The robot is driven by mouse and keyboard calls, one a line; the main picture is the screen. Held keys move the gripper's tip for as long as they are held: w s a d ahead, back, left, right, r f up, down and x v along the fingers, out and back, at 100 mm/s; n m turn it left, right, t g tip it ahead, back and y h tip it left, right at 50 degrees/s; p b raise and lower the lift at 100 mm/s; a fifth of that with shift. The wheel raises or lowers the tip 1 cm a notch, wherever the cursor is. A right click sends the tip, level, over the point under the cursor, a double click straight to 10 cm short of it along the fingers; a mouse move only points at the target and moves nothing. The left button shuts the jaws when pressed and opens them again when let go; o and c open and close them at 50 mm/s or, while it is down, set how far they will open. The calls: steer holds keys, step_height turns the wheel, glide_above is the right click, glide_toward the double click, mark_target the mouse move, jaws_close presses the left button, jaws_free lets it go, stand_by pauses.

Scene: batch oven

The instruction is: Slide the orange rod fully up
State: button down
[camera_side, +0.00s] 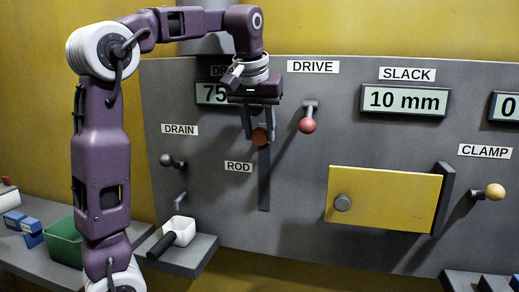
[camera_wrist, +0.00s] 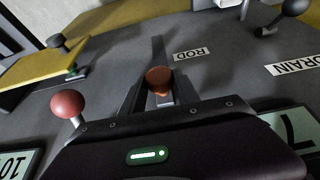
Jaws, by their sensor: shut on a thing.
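The orange rod's round knob (camera_side: 261,137) sits at the upper end of a dark vertical slot (camera_side: 264,185) in the grey panel, above and right of the ROD label (camera_side: 238,168). My gripper (camera_side: 259,135) reaches down from above and is shut on the knob. In the wrist view the orange-brown knob (camera_wrist: 159,78) is between the two fingers (camera_wrist: 160,98), with the slot (camera_wrist: 159,50) running away from it. My gripper body hides the slot's very top, so I cannot tell whether the knob is at its end.
A red DRIVE knob (camera_side: 307,125) is close to the right of my gripper. A black DRAIN knob (camera_side: 167,160) is at left. A yellow door (camera_side: 384,198) and yellow CLAMP knob (camera_side: 494,191) are further right. The SLACK display (camera_side: 404,100) reads 10 mm. A white cup (camera_side: 181,230) stands on the lower ledge.

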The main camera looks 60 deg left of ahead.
steer(key=shift+r, duration=0.5)
steer(key=c, duration=0.9)
jaws_free()
steer(key=v, duration=0.7)
steer(key=s+d+f+m+h, duration=0.1)
steer(key=s+d+f+m, duration=0.2)
steer(key=s+d+f, duration=0.2)
steer(key=s+d+f+m+t+h, duration=0.1)
steer(key=s+d+f+m, duration=0.2)
steer(key=s+d+f, duration=0.3)
steer(key=s+d+f+m+t+h, duration=0.1)
steer(key=s+d+f+m, duration=0.2)
steer(key=f, duration=0.7)
steer(key=shift+s+d+f, duration=0.1)
steer(key=shift+s+d, duration=0.5)
steer(key=shift+s, duration=0.2)
steer(key=shift+s+d, duration=0.65)
steer(key=shift+s, duration=0.15)
